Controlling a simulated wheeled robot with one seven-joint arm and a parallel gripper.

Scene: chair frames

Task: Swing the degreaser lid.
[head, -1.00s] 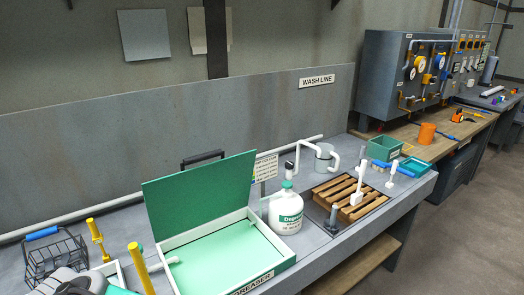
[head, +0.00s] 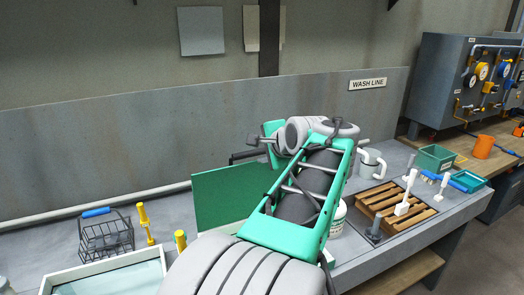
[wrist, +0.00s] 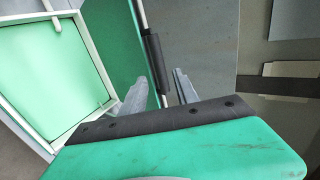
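The degreaser lid (head: 218,200) is a flat green panel standing raised; my arm covers its right part in the head view. It also shows as a green strip in the wrist view (wrist: 108,38). The white-rimmed degreaser tank (wrist: 94,58) lies left of it, open, with a pale green inside; my arm hides it in the head view. The lid's handle (wrist: 155,62) is a metal bar with a black grip. My gripper (wrist: 158,92) is open, its two grey fingers apart on either side of the handle bar, with gaps showing.
A wire basket (head: 105,236) with a blue grip, yellow posts (head: 146,222) and a white-rimmed tray (head: 62,284) are at left. A wooden rack (head: 385,210), grey mug (head: 372,165) and green bin (head: 436,158) are at right. The wall panel stands behind.

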